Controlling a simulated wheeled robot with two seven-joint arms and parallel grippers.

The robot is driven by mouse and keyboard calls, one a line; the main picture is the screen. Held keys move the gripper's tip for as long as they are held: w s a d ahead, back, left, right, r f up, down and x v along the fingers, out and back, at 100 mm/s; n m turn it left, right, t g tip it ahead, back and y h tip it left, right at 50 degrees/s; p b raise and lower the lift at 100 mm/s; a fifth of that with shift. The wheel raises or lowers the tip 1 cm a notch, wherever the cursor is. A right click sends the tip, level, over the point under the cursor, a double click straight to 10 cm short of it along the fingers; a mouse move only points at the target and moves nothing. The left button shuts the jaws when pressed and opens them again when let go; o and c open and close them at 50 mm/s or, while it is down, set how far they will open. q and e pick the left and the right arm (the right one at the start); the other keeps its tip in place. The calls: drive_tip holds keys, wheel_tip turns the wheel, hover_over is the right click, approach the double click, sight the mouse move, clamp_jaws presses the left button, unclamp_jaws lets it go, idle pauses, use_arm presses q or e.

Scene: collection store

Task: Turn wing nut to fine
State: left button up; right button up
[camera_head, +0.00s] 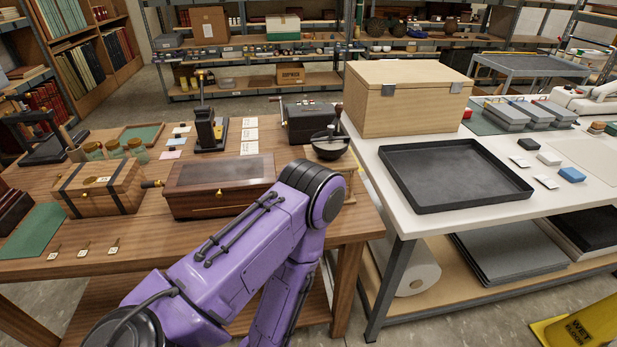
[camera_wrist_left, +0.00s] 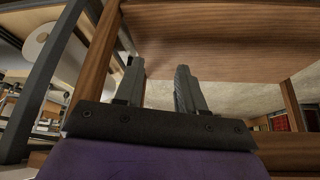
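No wing nut or fine marking can be made out in either view. A dark bowl-shaped device with an upright handle (camera_head: 330,146) stands at the right end of the wooden table, its lower part partly hidden by my purple arm. Whether it carries the wing nut I cannot tell. My left gripper (camera_wrist_left: 158,84) shows in the left wrist view with its two fingers apart and nothing between them. It faces the wooden table's underside and legs. In the head view the gripper is hidden behind or below my arm. My right gripper is not in view.
The wooden table (camera_head: 135,235) also holds a long lidded box (camera_head: 218,184), a strapped chest (camera_head: 101,190), a black press (camera_head: 208,127) and a black crank box (camera_head: 308,121). A white table (camera_head: 447,222) with an empty black tray (camera_head: 455,175) stands to the right.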

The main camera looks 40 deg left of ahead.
use_arm(q)
drive_tip(key=w+d+r+n+t+y+b, duration=0.1)
drive_tip(key=w+r+t, duration=0.1)
drive_tip(key=w+r, duration=0.3)
drive_tip(key=w+d+r+n+t+y+b, duration=0.1)
drive_tip(key=w+r, duration=0.4)
drive_tip(key=w, duration=0.7)
drive_tip(key=w+d+r+n+t+y+b, duration=0.1)
drive_tip(key=w+r+n+t+y, duration=0.1)
drive_tip(key=w, duration=0.7)
drive_tip(key=shift+d+r+n+t, duration=0.2)
drive_tip(key=shift+r+n+t, duration=0.4)
drive_tip(key=shift+r+t, duration=0.95)
wheel_tip(320, 180, up, 9)
drive_tip(key=w+a+n+y, duration=0.1)
drive_tip(key=a+n+y, duration=0.2)
drive_tip(key=n+y, duration=0.25)
drive_tip(key=shift+m+g+y, duration=0.25)
drive_tip(key=shift+g+y, duration=0.2)
drive_tip(key=shift+g, duration=0.1)
drive_tip(key=p+x, duration=0.2)
drive_tip(key=x, duration=0.8)
drive_tip(key=shift+w, duration=0.1)
drive_tip(key=shift+w+a, duration=0.1)
drive_tip(key=shift+w, duration=0.15)
